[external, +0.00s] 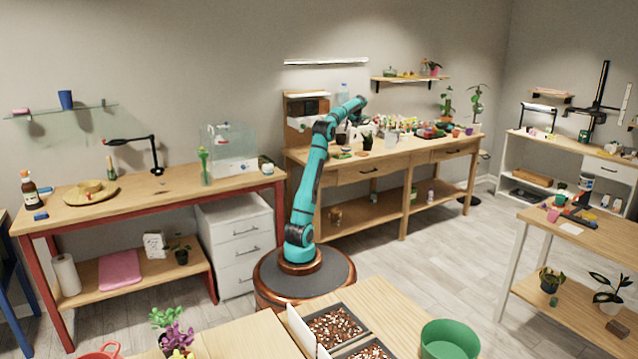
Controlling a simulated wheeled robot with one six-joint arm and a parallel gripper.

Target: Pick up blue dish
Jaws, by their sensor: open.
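No blue dish can be made out for certain. A small blue item (40,216) lies at the front left of the red-legged table, too small to identify. My arm rises from its round base and reaches over the long wooden workbench (335,172) at the back. My gripper (360,119) is at the arm's far end, above the left part of that bench. It is small and partly hidden by my arm, and I see nothing held in it. The crowded bench top below it is too small to tell apart in places.
Many pots, plants and small items crowd the workbench. A dark plant pot (367,143) stands near its front edge. A glass tank (229,150) and black lamp (157,155) stand on the left table. A green pot (448,343) is in the foreground. Floor to the right is clear.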

